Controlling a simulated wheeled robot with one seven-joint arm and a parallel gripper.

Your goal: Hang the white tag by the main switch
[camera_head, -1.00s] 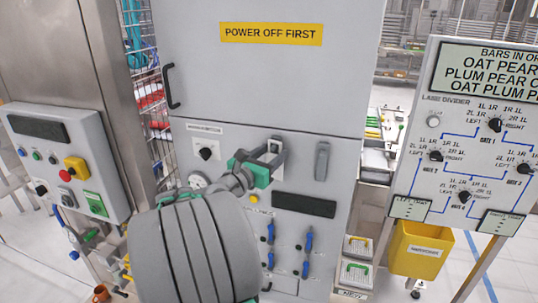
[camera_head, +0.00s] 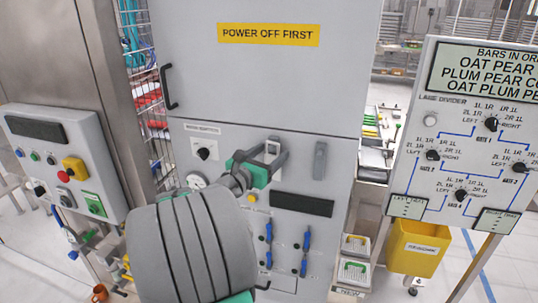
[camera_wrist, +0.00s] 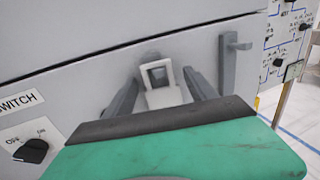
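The white tag (camera_wrist: 165,98) is a small pale piece with a square opening. It is against the grey cabinet front, just under the upper door's edge, and also shows in the head view (camera_head: 272,148). My gripper (camera_wrist: 163,80) points at the cabinet, its two dark fingers spread on either side of the tag. Small gaps seem to show beside the tag; contact at the fingertips is unclear. In the head view my gripper (camera_head: 264,158) partly covers the tag. The main switch (camera_head: 204,152) is a black knob left of my gripper; it also shows in the wrist view (camera_wrist: 32,150).
A grey handle (camera_head: 320,160) sticks out right of my gripper. A dark display (camera_head: 302,204) and blue levers (camera_head: 268,232) are below. A round gauge (camera_head: 197,180) is under the switch. The yellow sign (camera_head: 268,34) marks the upper door.

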